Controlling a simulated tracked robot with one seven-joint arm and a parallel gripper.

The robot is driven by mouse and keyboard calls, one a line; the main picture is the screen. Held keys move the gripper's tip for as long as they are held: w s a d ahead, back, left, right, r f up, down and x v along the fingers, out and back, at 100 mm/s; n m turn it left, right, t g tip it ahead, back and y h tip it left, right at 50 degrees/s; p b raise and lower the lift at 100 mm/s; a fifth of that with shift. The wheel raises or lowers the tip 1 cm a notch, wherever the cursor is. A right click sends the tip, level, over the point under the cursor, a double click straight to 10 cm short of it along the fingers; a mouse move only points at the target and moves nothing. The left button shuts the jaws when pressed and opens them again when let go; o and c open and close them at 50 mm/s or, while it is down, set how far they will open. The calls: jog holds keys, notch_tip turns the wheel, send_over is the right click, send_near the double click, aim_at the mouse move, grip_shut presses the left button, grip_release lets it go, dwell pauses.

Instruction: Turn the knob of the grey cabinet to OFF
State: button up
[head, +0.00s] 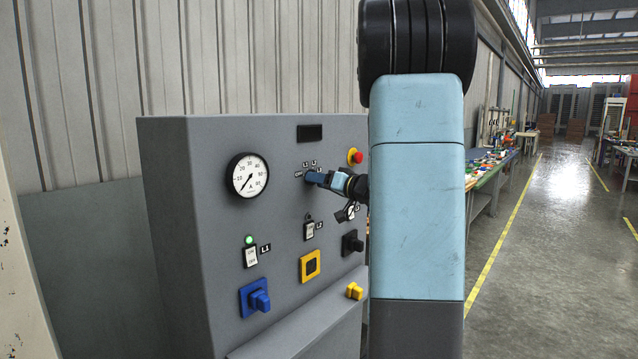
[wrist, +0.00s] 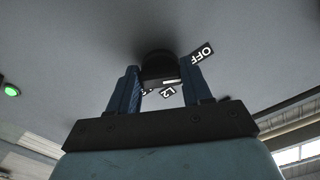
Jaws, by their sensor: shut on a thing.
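A pale mark shows at the knob's lower right edge, near the L2 label (wrist: 168,93). The OFF label (wrist: 203,53) lies to the right of the knob, beyond the right finger. In the head view my gripper (head: 313,177) is against the upper panel and hides the knob, with the OFF label (head: 298,174) to its left.
A round gauge (head: 247,176) is left of my gripper. A lit green lamp (head: 249,240), blue switch (head: 255,298) and yellow-framed switch (head: 310,265) lie below. A workbench (head: 485,185) stands at right.

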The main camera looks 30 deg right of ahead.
jog(key=shift+f+n, duration=0.2)
jog(key=shift+n, duration=0.7)
jog(key=o, duration=1)
jog(key=shift+r, duration=0.15)
jog(key=shift+o, duration=0.2)
jog(key=v, duration=1.3)
jog(key=shift+s+d, duration=0.15)
jog(key=shift+s, duration=0.15)
